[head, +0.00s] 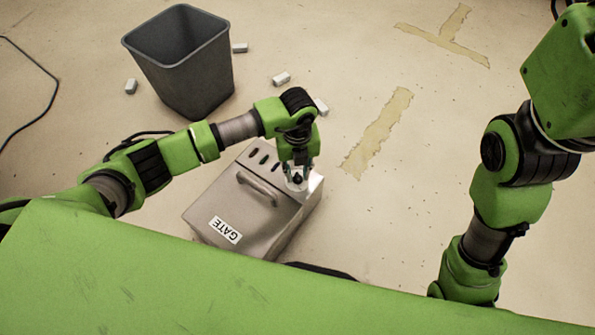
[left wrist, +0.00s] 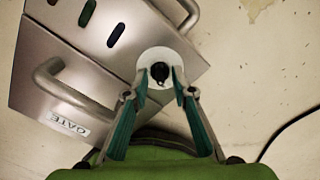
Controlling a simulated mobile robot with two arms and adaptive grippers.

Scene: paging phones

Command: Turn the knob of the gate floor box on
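The gate floor box (head: 225,205) is a metal box on the floor with a "GATE" label, a handle and dark slots on top. Its dark knob (left wrist: 159,73) sits on a white round dial (left wrist: 178,59) at the box's corner. In the head view the knob (head: 297,180) is partly covered by my left gripper (head: 298,174), which points down over it. In the left wrist view the left gripper (left wrist: 160,78) has its fingers apart, one on each side of the knob, with small gaps seeming to show. My right gripper is out of view; only its arm shows.
A grey bin (head: 185,65) stands behind the box. Several small white blocks (head: 281,78) lie around it. Tape strips (head: 378,133) mark the floor at the right. A cable (head: 45,105) lies at the far left. The floor right of the box is clear.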

